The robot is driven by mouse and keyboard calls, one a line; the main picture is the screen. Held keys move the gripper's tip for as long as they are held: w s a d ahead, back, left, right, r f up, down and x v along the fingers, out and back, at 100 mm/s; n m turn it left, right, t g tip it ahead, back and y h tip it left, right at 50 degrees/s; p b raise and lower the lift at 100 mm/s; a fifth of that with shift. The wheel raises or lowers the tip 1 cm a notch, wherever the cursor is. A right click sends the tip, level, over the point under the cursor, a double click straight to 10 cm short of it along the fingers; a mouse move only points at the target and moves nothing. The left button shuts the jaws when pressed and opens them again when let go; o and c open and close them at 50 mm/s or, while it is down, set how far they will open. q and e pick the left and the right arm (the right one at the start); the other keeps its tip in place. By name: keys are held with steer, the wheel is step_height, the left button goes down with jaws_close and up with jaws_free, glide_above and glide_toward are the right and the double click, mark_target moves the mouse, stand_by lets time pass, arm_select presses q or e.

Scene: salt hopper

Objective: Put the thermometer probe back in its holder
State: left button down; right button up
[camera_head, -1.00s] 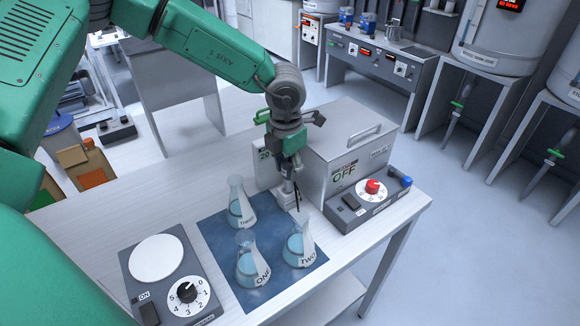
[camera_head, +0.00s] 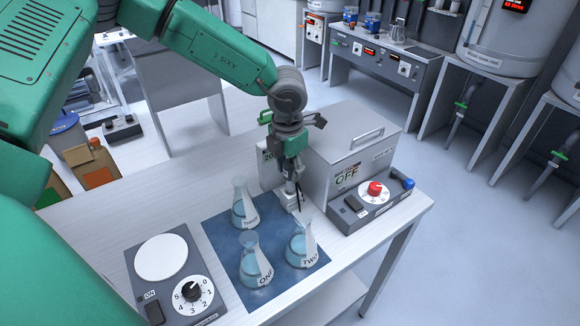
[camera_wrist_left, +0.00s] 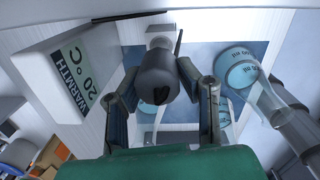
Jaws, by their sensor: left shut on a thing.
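My left gripper (camera_head: 293,184) points down over the bench, between the flasks and the grey lidded bath. It is shut on the thermometer probe, whose dark grey rounded handle (camera_wrist_left: 158,76) shows between the fingers in the left wrist view. A thin black line beside it may be its cable. A small white block (camera_head: 289,203), likely the holder, is right below the gripper and partly hidden by it. I cannot tell whether the probe is inside it. The thermometer display (camera_wrist_left: 76,76) reads 20 °C. My right gripper is not in view.
Three conical flasks (camera_head: 243,205) with blue liquid stand on a dark blue mat (camera_head: 222,232), close to the gripper. The lidded bath (camera_head: 352,150), marked OFF, and its control box (camera_head: 372,203) are to the right. A hotplate (camera_head: 163,257) is at the front left.

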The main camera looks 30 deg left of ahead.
mark_target(289, 185)
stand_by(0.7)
arm_select(q)
steer(key=shift+p, duration=0.4)
steer(key=shift+f+b, duration=1.25)
steer(key=shift+f, duration=1.45)
steer(key=c, duration=1.1)
jaws_free()
steer(key=shift+o, duration=0.2)
steer(key=o, duration=0.5)
steer(key=shift+r, duration=0.15)
